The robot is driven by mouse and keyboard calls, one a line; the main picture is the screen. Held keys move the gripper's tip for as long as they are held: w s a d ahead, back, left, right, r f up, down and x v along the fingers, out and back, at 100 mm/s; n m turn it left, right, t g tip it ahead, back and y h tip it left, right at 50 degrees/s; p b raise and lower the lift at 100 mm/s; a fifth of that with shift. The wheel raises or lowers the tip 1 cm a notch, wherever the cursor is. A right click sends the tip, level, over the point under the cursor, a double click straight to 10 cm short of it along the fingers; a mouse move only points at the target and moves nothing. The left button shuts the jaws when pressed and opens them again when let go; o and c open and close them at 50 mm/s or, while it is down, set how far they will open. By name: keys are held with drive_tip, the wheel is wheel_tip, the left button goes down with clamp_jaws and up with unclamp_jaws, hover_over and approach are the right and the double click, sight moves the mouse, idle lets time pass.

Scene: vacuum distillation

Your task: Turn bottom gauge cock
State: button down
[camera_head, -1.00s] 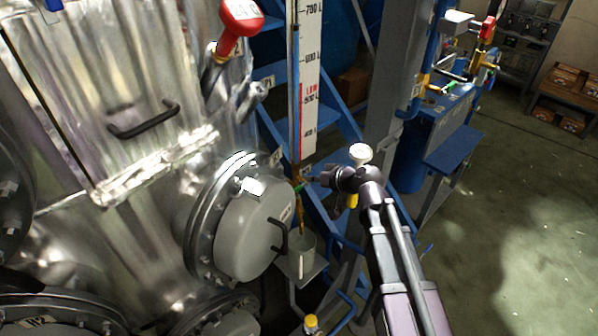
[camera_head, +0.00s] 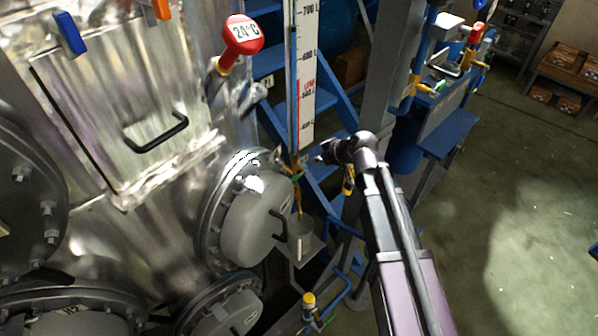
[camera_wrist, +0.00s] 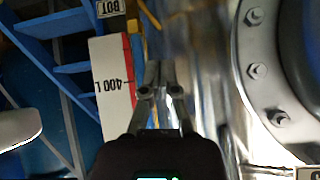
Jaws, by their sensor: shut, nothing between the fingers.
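The level gauge (camera_head: 306,80) is an upright white scale with black and red markings. At its foot is the bottom gauge cock, a small brassy fitting with a green part (camera_head: 297,178). My gripper (camera_head: 322,157) is just right of the gauge's foot, its fingers toward it and small in the head view. In the wrist view my gripper (camera_wrist: 163,70) is shut and empty, beside the scale's 400 L mark (camera_wrist: 112,85). A BOT label (camera_wrist: 109,7) and a yellow part (camera_wrist: 134,25) lie beyond the fingertips. Whether the fingers touch the cock cannot be told.
A grey bolted flange cover (camera_head: 255,228) stands close left of the gauge's foot. A small metal cup (camera_head: 300,243) sits on a bracket below. Blue steps (camera_head: 268,75) rise behind. A grey post (camera_head: 383,90) stands to the right. The floor at right is open.

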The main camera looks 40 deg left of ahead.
drive_tip(key=b, duration=0.7)
hover_over(294, 178)
drive_tip(key=w, duration=0.1)
drive_tip(key=f, duration=0.5)
drive_tip(key=d+f, duration=0.1)
drive_tip(key=f, duration=0.1)
drive_tip(key=shift+f, duration=0.15)
drive_tip(key=shift+s+f+b, duration=0.15)
drive_tip(key=shift+f+b, duration=0.8)
drive_tip(key=shift+b, duration=0.05)
drive_tip(key=shift+s+f+b, duration=0.1)
drive_tip(key=shift+f+b, duration=0.8)
drive_tip(key=shift+b, duration=0.1)
drive_tip(key=shift+f, duration=0.1)
drive_tip(key=shift+s+f+b, duration=0.25)
drive_tip(key=shift+f+b, duration=0.35)
drive_tip(key=shift+b, duration=0.2)
drive_tip(key=shift+s+d, duration=0.1)
drive_tip(key=shift+d, duration=0.05)
drive_tip(key=shift+r, duration=0.2)
